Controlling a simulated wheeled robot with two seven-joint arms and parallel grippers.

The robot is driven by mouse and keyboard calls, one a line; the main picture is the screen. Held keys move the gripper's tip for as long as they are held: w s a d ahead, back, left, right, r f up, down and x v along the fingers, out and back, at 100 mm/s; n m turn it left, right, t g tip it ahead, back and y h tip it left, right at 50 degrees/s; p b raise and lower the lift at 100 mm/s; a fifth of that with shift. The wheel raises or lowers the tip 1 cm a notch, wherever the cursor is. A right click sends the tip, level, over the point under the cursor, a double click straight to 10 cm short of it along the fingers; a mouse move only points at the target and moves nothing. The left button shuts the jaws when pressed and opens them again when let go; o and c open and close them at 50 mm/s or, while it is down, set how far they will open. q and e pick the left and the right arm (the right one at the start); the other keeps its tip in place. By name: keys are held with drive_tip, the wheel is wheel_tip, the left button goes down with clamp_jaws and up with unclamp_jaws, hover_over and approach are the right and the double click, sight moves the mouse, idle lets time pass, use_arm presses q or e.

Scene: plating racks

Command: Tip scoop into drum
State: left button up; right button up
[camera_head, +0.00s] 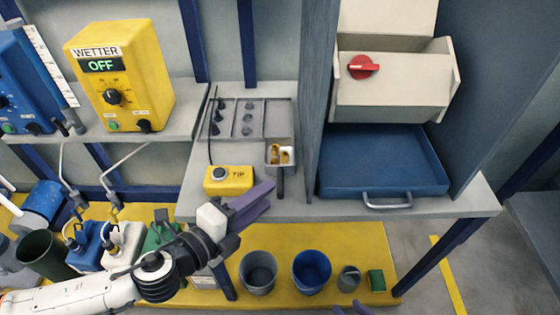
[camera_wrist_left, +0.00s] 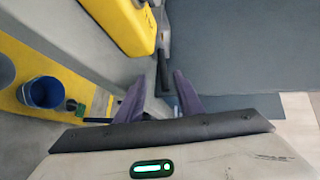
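The scoop (camera_head: 287,157) is a small grey open box with yellow-brown pieces in it. It lies at the front edge of the grey shelf, its dark handle pointing toward me. In the left wrist view the scoop's dark handle (camera_wrist_left: 163,74) shows ahead of the fingers. The likely drum is a beige open-topped box (camera_head: 395,98) with a red knob, above a blue tray. My left gripper (camera_head: 266,194) has purple fingers spread apart and empty, just short of the handle; they also show in the left wrist view (camera_wrist_left: 160,88). My right gripper (camera_head: 350,308) shows only two separated fingertips at the bottom edge.
A yellow TIP button box (camera_head: 228,180) stands left of the scoop. A grey partition (camera_head: 316,90) separates the scoop from the blue tray (camera_head: 385,185). Grey (camera_head: 258,272) and blue (camera_head: 311,272) buckets stand below. A yellow WETTER box (camera_head: 122,75) reads OFF.

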sight(278, 182)
use_arm(q)
drive_tip(key=x, duration=0.4)
drive_tip(key=shift+w+d+r, duration=0.1)
drive_tip(key=shift+w+r, duration=0.2)
drive_tip(key=shift+w, duration=0.1)
drive_tip(key=shift+c, duration=0.3)
clamp_jaws()
drive_tip(key=shift+r, duration=0.1)
drive_tip(key=shift+r, duration=0.1)
